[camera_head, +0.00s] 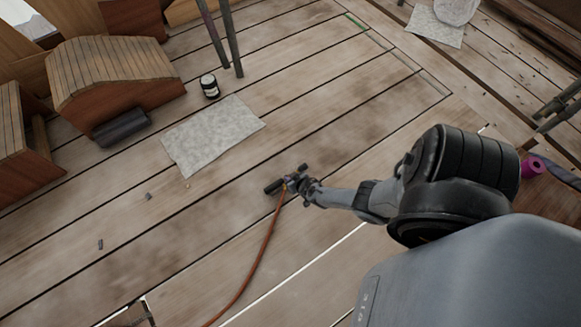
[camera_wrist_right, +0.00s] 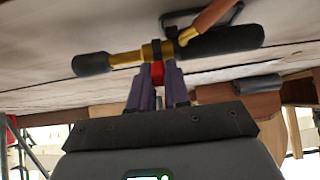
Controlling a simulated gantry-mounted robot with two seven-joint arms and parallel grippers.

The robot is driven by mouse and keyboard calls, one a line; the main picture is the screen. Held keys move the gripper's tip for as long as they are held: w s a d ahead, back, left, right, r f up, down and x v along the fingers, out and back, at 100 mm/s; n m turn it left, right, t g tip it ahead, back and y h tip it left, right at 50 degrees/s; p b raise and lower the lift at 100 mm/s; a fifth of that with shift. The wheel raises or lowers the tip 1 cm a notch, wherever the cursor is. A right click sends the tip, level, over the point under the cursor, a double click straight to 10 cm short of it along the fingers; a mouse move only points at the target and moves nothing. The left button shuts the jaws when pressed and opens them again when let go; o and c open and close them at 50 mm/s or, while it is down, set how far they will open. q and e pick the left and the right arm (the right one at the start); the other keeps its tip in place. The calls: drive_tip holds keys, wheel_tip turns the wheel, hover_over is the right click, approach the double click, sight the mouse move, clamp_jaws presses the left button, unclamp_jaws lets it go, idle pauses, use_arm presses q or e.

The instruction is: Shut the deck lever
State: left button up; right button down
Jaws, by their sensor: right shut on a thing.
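My right gripper (camera_head: 292,182) is over the middle of the deck, at the end of a hose (camera_head: 262,245). In the right wrist view the right gripper (camera_wrist_right: 158,80) is shut on a small red part of a brass-and-black hose fitting (camera_wrist_right: 125,58). The fitting has a thick black grip at each end and a thin black bent bar (camera_wrist_right: 200,14) beside the hose. I cannot tell whether this bar or the red part is the deck lever, or whether the fitting touches the deck. My left gripper is not in view.
A grey sheet (camera_head: 212,135) lies on the planks, with a dark jar (camera_head: 209,86) near it. A roofed wooden box (camera_head: 110,85) and a dark cylinder (camera_head: 121,129) are at the left. A purple roll (camera_head: 534,167) is at the right. Planks around the gripper are mostly clear.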

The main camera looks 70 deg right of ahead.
drive_tip(key=shift+w+d+r+g+y+p, duration=0.25)
drive_tip(key=shift+r+g+y+p, duration=0.15)
drive_tip(key=shift+p, duration=0.25)
drive_tip(key=shift+w+d+g+y+p, duration=0.15)
drive_tip(key=shift+w+g+y+p, duration=0.2)
drive_tip(key=shift+g, duration=0.25)
drive_tip(key=shift+g+y, duration=0.25)
drive_tip(key=shift+g, duration=0.15)
drive_tip(key=shift+w+d+g+y, duration=0.2)
drive_tip(key=shift+w+g+y, duration=0.1)
drive_tip(key=shift+g+y, duration=0.15)
drive_tip(key=shift+w+d+g+y+b, duration=0.3)
drive_tip(key=shift+g+y+b, duration=0.25)
drive_tip(key=shift+g+b, duration=0.35)
drive_tip(key=c, duration=1.2)
unclamp_jaws()
drive_tip(key=shift+a, duration=0.1)
drive_tip(key=shift+o, duration=0.2)
